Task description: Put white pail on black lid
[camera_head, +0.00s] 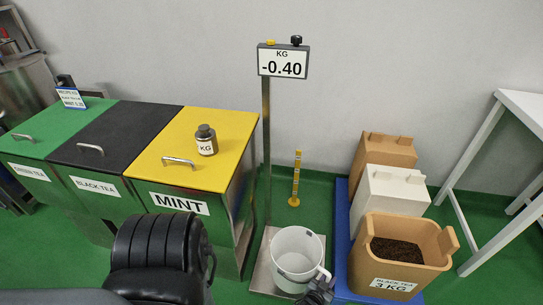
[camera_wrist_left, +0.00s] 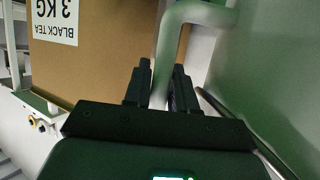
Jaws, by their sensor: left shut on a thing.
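The white pail (camera_head: 297,262) stands upright, open at the top, over the metal scale platform (camera_head: 262,272); I cannot tell if it touches it. My left gripper (camera_head: 322,287) is at the pail's handle, low on its right side. In the left wrist view the fingers (camera_wrist_left: 162,88) are shut on the pale handle (camera_wrist_left: 168,45), with the pail's wall (camera_wrist_left: 275,70) at right. The black lid (camera_head: 122,132) is on the middle bin, between the green and yellow lids, with a metal handle and a bare top. My right gripper is not in view.
A dark KG weight (camera_head: 206,140) stands on the yellow lid (camera_head: 200,170). The scale post with its display (camera_head: 283,61) reading -0.40 rises behind the pail. A tan black tea box (camera_head: 400,270) is close at right, with a white box (camera_head: 390,195) behind.

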